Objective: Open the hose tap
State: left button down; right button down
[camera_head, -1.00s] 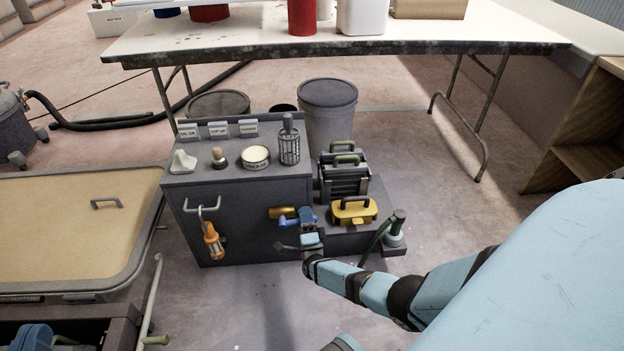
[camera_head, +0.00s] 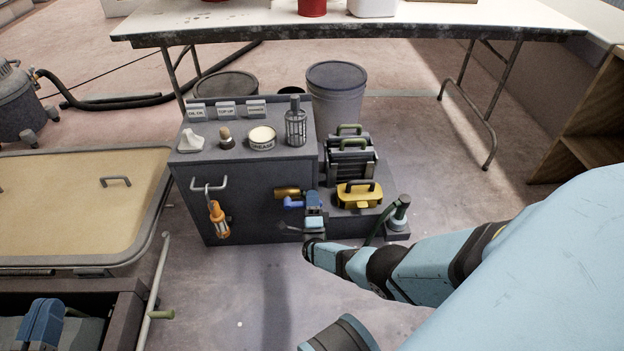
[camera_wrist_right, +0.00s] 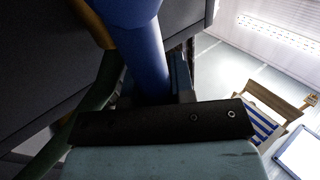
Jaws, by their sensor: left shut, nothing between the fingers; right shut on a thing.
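The hose tap has a brass body (camera_head: 288,192) on the right part of the grey cabinet's front, with a blue lever (camera_head: 293,203) below it. My right gripper (camera_head: 308,203) is at the lever, shut on its outer end. In the right wrist view the blue lever (camera_wrist_right: 142,55) runs down between the fingers, and its held end is hidden by the gripper. I cannot make out my left gripper in the head view.
An orange lamp (camera_head: 218,219) hangs on the cabinet's (camera_head: 260,228) front. A tan-topped bench (camera_head: 70,215) is at left. The floor in front is clear.

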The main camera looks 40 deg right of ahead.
jog(key=c, duration=1)
grip_release()
pick_arm(q)
jog(key=shift+r, duration=0.1)
pick_arm(e)
jog(key=shift+o, duration=0.2)
pick_arm(q)
jog(key=s+d+r+n+t+p, duration=0.1)
jog(key=s+r+n+p, duration=0.2)
jog(key=p, duration=1)
notch_tip(320, 180, up, 6)
jog(key=shift+s+d+f+n+t+y, duration=0.2)
jog(key=shift+n+t+y, duration=0.2)
jog(key=shift+n, duration=0.7)
pick_arm(e)
notch_tip(320, 180, up, 20)
jog(key=shift+c, duration=0.3)
